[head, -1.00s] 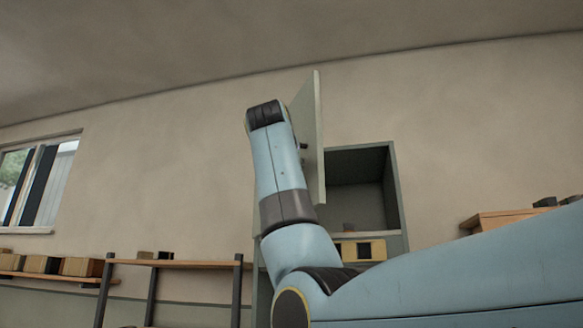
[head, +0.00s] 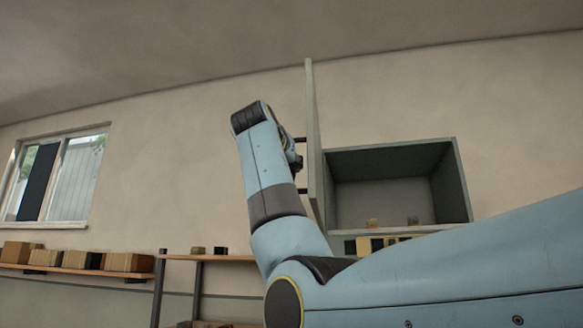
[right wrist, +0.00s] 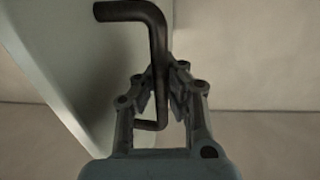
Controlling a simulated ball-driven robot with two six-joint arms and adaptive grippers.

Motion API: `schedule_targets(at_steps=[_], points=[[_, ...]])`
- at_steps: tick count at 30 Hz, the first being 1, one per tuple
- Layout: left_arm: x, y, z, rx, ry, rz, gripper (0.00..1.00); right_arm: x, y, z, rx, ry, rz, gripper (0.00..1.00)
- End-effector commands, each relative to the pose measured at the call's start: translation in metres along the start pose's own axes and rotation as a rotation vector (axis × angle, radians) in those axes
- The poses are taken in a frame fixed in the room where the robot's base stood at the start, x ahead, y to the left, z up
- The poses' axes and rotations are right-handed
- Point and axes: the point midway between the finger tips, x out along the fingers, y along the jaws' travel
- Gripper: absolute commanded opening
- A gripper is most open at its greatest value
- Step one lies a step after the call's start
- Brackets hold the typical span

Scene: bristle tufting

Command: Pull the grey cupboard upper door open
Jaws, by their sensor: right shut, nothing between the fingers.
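The grey cupboard (head: 463,185) hangs on the wall, its upper compartment uncovered. Its upper door (head: 313,125) stands swung out at the compartment's left side, seen nearly edge-on. A dark bar handle (right wrist: 158,50) sticks out from the door, which fills the left of the right wrist view (right wrist: 75,50). My right gripper (head: 297,163) is on the handle side of the door, partly hidden by my own arm. In the right wrist view its fingers (right wrist: 172,75) are shut, close around or beside the handle bar, with nothing gripped between them. My left gripper is out of view.
Small blocks (head: 372,223) stand inside the compartment. More boxes (head: 378,243) show below it, partly behind my arm. A wooden wall shelf (head: 75,271) with boxes and a rack (head: 200,285) are at the lower left. A window (head: 62,178) is at the left.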

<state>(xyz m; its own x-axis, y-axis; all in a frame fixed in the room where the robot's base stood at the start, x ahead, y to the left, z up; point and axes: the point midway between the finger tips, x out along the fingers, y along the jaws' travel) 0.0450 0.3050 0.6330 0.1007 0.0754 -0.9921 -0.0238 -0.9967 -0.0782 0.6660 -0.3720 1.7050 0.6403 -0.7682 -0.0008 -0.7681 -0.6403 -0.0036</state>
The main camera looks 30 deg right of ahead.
Motion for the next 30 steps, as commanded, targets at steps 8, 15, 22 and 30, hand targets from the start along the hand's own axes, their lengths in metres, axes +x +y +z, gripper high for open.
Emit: schedule_targets(at_steps=[8, 15, 22, 30], points=[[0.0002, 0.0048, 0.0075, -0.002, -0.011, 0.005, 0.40, -0.0005, -0.0031, 0.0058, -0.002, -0.013, -0.001, 0.00], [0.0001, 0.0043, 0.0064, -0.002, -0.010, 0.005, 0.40, -0.0003, -0.0025, 0.0045, -0.001, -0.010, -0.001, 0.17], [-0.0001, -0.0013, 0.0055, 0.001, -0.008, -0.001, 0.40, 0.0000, -0.0013, 0.0025, 0.000, -0.006, 0.001, 0.36], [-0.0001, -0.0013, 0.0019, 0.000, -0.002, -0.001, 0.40, -0.0016, -0.0012, 0.0015, 0.001, -0.004, 0.001, 0.36]])
